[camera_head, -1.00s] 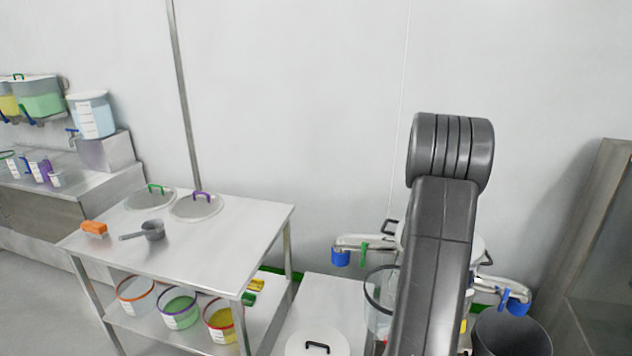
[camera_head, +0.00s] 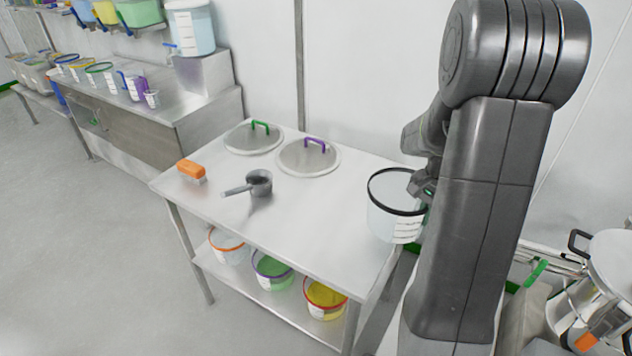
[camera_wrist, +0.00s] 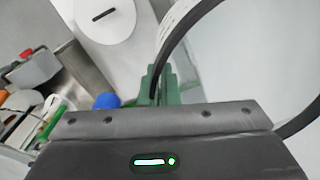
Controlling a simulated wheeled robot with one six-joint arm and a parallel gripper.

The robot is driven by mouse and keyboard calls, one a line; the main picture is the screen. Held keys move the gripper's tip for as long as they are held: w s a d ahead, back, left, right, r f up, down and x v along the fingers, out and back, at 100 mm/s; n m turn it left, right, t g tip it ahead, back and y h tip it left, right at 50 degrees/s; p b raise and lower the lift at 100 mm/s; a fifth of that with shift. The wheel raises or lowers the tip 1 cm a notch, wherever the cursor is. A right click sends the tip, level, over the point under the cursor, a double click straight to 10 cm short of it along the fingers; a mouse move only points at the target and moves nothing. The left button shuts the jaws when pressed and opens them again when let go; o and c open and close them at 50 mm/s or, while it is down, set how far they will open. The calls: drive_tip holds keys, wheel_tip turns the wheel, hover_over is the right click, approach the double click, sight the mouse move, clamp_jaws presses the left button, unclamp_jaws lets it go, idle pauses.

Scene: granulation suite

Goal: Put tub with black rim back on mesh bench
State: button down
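The tub with black rim (camera_head: 393,222) is a clear, whitish tub with a label, at the right end of the steel table in the head view. My gripper (camera_head: 424,190) is at the tub's right side, partly hidden by my arm. In the wrist view, the black rim (camera_wrist: 179,42) passes between the green fingers of my gripper (camera_wrist: 158,88), which look shut on it. The tub looks held up beside the table's edge. I cannot tell which surface is the mesh bench; a low bench (camera_head: 57,89) with tubs stands at the far left.
The steel table (camera_head: 330,205) carries two lids, a grey scoop (camera_head: 257,183) and an orange brush (camera_head: 191,170). Several coloured-rim tubs sit on its lower shelf. A steel counter (camera_head: 190,105) with tubs and jugs stands behind left. Open floor (camera_head: 90,230) lies at left.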

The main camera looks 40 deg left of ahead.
drive_tip(key=s+a+r+m+b, duration=0.3)
drive_tip(key=s+a+b, duration=0.1)
drive_tip(key=s+a, duration=0.8)
drive_tip(key=f, duration=0.3)
drive_tip(key=s+d+f, duration=0.1)
drive_tip(key=f, duration=0.5)
drive_tip(key=shift+s+d+f+p, duration=0.15)
drive_tip(key=shift+d+p, duration=0.05)
drive_tip(key=shift+p, duration=0.15)
drive_tip(key=shift+f, duration=0.15)
drive_tip(key=c, duration=1.7)
unclamp_jaws()
drive_tip(key=r, duration=1.2)
drive_tip(key=shift+s+d+r, duration=0.1)
drive_tip(key=shift+d+r, duration=0.05)
drive_tip(key=shift+d, duration=0.1)
